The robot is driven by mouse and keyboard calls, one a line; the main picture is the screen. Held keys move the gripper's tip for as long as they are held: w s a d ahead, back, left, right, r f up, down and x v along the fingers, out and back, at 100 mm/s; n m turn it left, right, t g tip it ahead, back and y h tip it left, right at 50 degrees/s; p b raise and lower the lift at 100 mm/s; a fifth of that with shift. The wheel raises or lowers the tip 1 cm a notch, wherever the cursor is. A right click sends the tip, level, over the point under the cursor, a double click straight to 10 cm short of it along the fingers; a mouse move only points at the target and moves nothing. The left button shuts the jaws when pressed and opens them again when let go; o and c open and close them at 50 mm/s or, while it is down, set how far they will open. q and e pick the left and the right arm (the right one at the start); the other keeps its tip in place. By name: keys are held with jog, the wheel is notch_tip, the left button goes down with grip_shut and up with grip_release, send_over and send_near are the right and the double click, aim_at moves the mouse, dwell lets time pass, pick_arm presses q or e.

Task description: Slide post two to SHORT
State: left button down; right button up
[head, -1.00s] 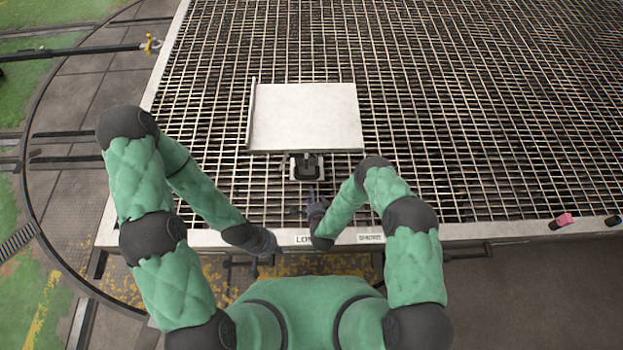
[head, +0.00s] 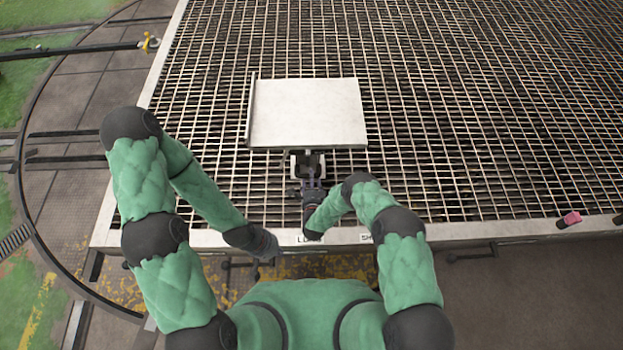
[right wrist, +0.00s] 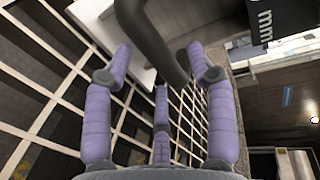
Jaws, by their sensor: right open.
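A dark fitting with pale sides (head: 307,162) sits at the front edge of the white plate (head: 308,112); I cannot tell whether it is post two. My right gripper (head: 312,184) is just in front of it, partly covering it. In the right wrist view its purple fingers (right wrist: 161,62) are spread, and a dark grey curved bar (right wrist: 153,42) passes between them; contact is unclear. A SHORT label (head: 367,238) and a partly hidden LONG label (head: 307,238) are on the front rail. My left gripper (head: 268,254) hangs low by that rail, its fingers too small to read.
A metal grating (head: 450,130) spreads around the plate, inside a pale front rail (head: 470,230). A pink object (head: 570,218) lies on the rail at the right. A black block with white marks (right wrist: 262,22) is at the upper right in the wrist view.

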pick_arm(q)
jog(key=shift+f+b, duration=0.3)
jog(key=shift+f, duration=0.15)
pick_arm(e)
jog(key=shift+x, duration=1.1)
